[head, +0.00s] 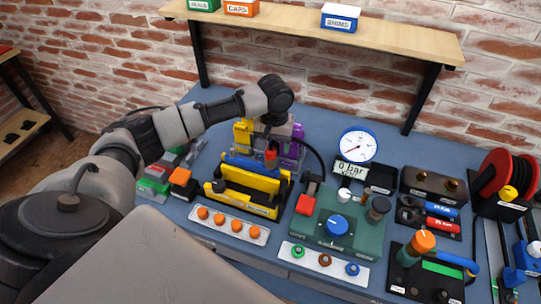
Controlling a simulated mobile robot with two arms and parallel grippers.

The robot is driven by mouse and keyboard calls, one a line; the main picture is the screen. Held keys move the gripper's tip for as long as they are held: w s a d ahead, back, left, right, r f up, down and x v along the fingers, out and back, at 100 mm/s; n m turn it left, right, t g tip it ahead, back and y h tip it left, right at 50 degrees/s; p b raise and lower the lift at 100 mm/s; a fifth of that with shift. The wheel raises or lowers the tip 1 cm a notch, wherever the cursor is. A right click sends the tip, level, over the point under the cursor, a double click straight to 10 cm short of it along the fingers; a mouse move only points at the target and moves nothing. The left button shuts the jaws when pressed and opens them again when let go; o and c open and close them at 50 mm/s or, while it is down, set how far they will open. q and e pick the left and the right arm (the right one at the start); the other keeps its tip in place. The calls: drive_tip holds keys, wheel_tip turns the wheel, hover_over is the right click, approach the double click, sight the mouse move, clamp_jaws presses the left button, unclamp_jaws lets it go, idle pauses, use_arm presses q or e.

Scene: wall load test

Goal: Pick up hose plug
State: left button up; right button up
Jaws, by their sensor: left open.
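My left arm reaches in from the left, and its wrist bends down over the yellow and purple fixture (243,133). My left gripper (270,140) points down there, small and partly hidden by the wrist; it is open. A small red piece (271,156) sits just below it, above the blue bar of the yellow block (250,183). It may be the hose plug, but I cannot tell for sure. A black hose (318,158) curves from beside the fixture down towards the green pump box (340,225). My right gripper is not in view.
A round gauge (358,145) with a "0 bar" display stands behind the green box. A strip of orange knobs (228,224) and a strip of coloured buttons (324,261) lie in front. A red reel (505,175) stands at right. A wooden shelf (390,35) hangs above the blue bench.

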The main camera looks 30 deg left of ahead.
sight(271, 149)
use_arm(q)
drive_tip(key=f, duration=0.1)
drive_tip(key=f+p, duration=0.1)
drive_tip(key=f, duration=0.2)
drive_tip(key=shift+s+a+f+p, duration=0.15)
drive_tip(key=shift+a+p, duration=0.15)
drive_tip(key=shift+a, duration=0.05)
drive_tip(key=shift+f, duration=0.5)
drive_tip(key=c, duration=1.1)
drive_tip(key=shift+r, duration=0.1)
wheel_tip(271, 149, up, 4)
drive_tip(key=shift+f+b, duration=0.1)
drive_tip(key=shift+b, duration=0.6)
drive_tip(key=d+r, duration=0.2)
drive_tip(key=d, duration=0.2)
drive_tip(key=d+r+b, duration=0.1)
drive_tip(key=d+r, duration=0.1)
drive_tip(key=d, duration=0.1)
drive_tip(key=d+r+b, duration=0.1)
drive_tip(key=d+r, duration=0.2)
drive_tip(key=d, duration=0.1)
drive_tip(key=shift+s+d+r, duration=0.1)
drive_tip(key=shift+s+d, duration=0.2)
drive_tip(key=shift+s, duration=0.1)
